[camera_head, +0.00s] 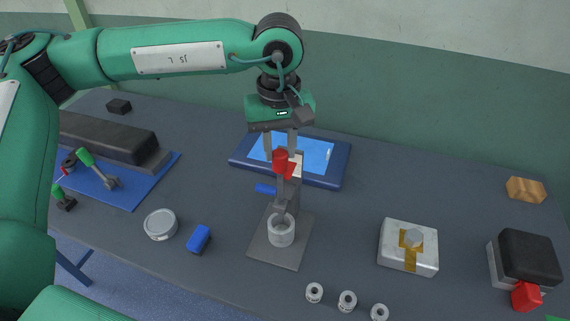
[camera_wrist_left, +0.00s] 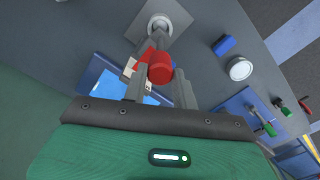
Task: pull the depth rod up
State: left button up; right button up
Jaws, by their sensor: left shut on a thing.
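A depth gauge stands on a grey base plate (camera_head: 266,250) at the middle of the table, with a pale ring-shaped cup (camera_head: 281,236) on the plate. The depth rod's red knob (camera_head: 281,160) is at the top of the gauge, above the cup; it also shows in the left wrist view (camera_wrist_left: 160,68). My left gripper (camera_head: 281,153) points down over the gauge and is shut on the red knob, with one finger on each side. The rod's lower end at the cup is partly hidden. My right gripper is not in view.
A blue tablet (camera_head: 318,156) lies behind the gauge. A blue block (camera_head: 199,239) and a round grey tin (camera_head: 160,224) lie to the left, several small rings (camera_head: 347,300) in front. A silver box (camera_head: 408,258) stands to the right, with clear table between.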

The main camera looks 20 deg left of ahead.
pick_arm(q)
jog(key=shift+r, duration=0.4)
jog(key=o, duration=0.8)
jog(key=shift+r+p, duration=1.35)
jog(key=shift+r, duration=2.15)
